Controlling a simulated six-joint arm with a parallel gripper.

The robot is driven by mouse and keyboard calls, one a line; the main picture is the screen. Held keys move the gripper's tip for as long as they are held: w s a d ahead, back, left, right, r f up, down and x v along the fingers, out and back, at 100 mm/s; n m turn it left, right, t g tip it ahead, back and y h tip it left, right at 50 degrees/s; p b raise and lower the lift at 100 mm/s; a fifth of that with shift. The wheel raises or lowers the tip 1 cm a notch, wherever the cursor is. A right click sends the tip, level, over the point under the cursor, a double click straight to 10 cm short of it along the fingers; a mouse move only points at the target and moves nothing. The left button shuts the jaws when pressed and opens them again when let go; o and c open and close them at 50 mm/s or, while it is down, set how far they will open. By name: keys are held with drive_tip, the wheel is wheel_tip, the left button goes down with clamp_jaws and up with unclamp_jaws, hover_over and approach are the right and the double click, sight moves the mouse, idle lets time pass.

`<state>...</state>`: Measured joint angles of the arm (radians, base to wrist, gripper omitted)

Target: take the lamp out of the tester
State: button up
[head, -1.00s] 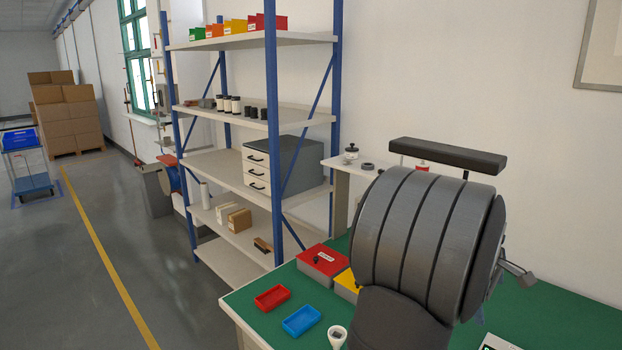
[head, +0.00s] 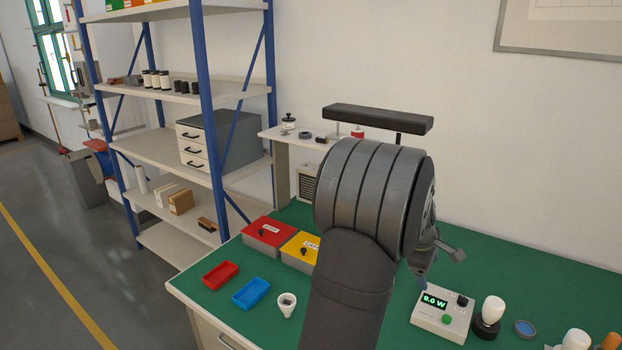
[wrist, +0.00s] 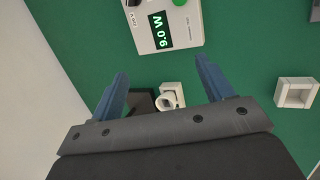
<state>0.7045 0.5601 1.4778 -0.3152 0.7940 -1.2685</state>
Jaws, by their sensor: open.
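The tester (head: 441,313) is a pale box on the green bench with a lit green "9.0 W" display, a green button and a black knob. A white lamp (head: 492,308) stands upright in a black round base (head: 486,329) just right of it. The tester's display face also shows in the wrist view (wrist: 150,38). My gripper (head: 419,283) hangs above and behind the tester in the head view, partly hidden by my arm. In the wrist view my gripper (wrist: 160,72) is open, its blue fingers apart. A small white round piece (wrist: 166,101) shows between them; I cannot tell whether it is the lamp.
A red tray (head: 220,275), a blue tray (head: 251,293) and a white cup-like piece (head: 287,306) lie left of my arm. Red (head: 268,235) and yellow (head: 299,249) lidded boxes stand behind. A blue-topped disc (head: 525,329) and white piece (head: 575,341) stand right.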

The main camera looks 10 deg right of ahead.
drive_tip(key=m, duration=2.3)
approach(494, 303)
drive_tip(key=x, duration=0.8)
drive_tip(key=shift+f, duration=0.2)
drive_tip(key=shift+x, duration=2.7)
drive_tip(key=shift+a+f, duration=0.1)
drive_tip(key=shift+a, duration=0.05)
drive_tip(key=c, duration=1)
